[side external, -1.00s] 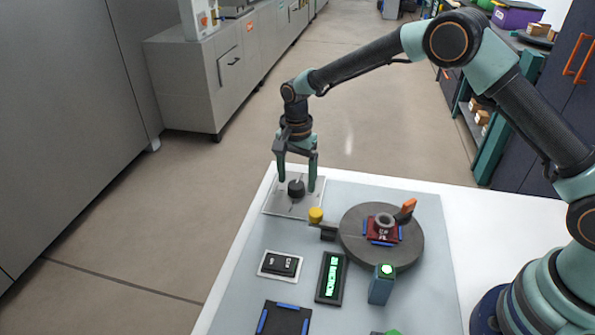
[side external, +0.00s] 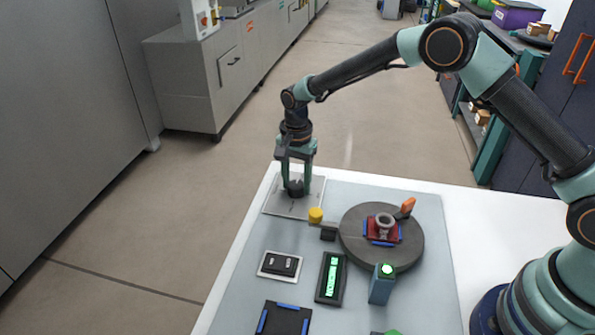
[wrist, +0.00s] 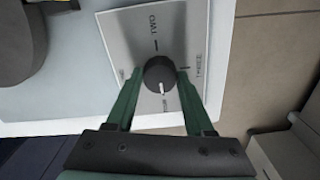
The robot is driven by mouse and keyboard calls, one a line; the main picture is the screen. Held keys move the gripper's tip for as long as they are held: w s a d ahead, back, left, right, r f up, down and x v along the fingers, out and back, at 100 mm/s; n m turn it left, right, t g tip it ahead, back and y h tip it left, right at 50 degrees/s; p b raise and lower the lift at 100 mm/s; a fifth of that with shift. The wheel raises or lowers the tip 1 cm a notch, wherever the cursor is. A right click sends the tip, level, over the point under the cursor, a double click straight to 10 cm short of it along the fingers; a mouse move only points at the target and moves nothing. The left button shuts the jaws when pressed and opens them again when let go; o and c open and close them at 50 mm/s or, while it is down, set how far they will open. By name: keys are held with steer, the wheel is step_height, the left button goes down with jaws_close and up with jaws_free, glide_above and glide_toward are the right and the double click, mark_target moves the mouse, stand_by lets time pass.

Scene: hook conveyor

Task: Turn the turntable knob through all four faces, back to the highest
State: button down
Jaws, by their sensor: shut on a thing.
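The black round knob (side external: 295,188) stands on a pale square plate (side external: 276,206) at the far left corner of the table. In the wrist view the knob (wrist: 160,73) has a white pointer mark directed toward the gripper's base. The plate (wrist: 125,35) carries printed labels and dark ticks around the knob; one label reads TWO. My gripper (side external: 296,191) points down with a finger on either side of the knob, shut on it. The grey turntable (side external: 355,252) holds a dark red block (side external: 382,237) with a grey ring on top and blue strips at its sides.
An orange tab (side external: 407,206) stands at the turntable's rim. A yellow button (side external: 315,215), a rocker switch box (side external: 280,265), a lit green display (side external: 331,278), a blue-grey post with a green light (side external: 382,284) and a black tray (side external: 284,319) stand nearby.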

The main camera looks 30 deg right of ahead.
steer(key=n, duration=0.9)
steer(key=shift+r, duration=0.1)
steer(key=n, duration=0.4)
steer(key=shift+n, duration=2.1)
steer(key=shift+c, duration=1.4)
jaws_free()
